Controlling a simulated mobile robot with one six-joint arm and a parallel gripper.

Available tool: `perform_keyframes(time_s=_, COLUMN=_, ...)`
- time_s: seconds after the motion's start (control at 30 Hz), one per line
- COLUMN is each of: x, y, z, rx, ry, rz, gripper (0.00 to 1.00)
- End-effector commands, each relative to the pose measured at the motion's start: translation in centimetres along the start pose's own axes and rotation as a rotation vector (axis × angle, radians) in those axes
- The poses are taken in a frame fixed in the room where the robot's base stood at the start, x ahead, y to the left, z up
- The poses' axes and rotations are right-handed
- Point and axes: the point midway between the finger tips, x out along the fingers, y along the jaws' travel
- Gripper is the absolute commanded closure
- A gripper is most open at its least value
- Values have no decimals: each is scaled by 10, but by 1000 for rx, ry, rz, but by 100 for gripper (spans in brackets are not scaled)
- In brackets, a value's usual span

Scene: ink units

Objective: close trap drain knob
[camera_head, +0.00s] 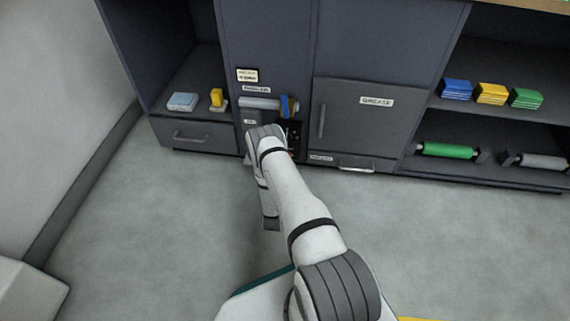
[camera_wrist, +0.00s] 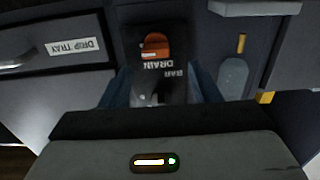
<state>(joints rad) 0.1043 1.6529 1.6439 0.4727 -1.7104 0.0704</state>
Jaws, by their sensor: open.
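The drain knob (camera_wrist: 155,45) is a round orange-red part on a dark panel (camera_wrist: 178,35) in the wrist view, above a "DRAIN" label that reads upside down. A small bit of orange (camera_head: 290,154) also shows beside my wrist in the head view. My gripper (camera_wrist: 163,85) is open, its two dark bluish fingers apart on either side of the panel's lower part. The knob lies beyond the fingertips, between their lines, and nothing is seen held. A pale shiny shape between the fingers is too unclear to name. In the head view my wrist hides the gripper and most of the panel.
A "DRIP TRAY" drawer (camera_wrist: 55,62) is beside the panel in the wrist view. A blue lever (camera_head: 285,106) and a grey bar (camera_head: 258,103) sit above my wrist. A grey door (camera_head: 345,125) is to the right. The floor (camera_head: 450,240) is clear.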

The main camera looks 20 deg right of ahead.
Motion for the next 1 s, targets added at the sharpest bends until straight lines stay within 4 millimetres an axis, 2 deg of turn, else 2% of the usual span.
perform_keyframes(time_s=0.2, x=40, y=7, z=2, rx=2, ry=4, rz=13, gripper=44)
perform_keyframes(time_s=0.4, x=62, y=9, z=1, rx=1, ry=1, rz=16, gripper=44)
perform_keyframes(time_s=0.73, x=67, y=10, z=-1, rx=0, ry=-1, rz=18, gripper=44)
perform_keyframes(time_s=1.0, x=67, y=11, z=-1, rx=0, ry=-1, rz=18, gripper=65)
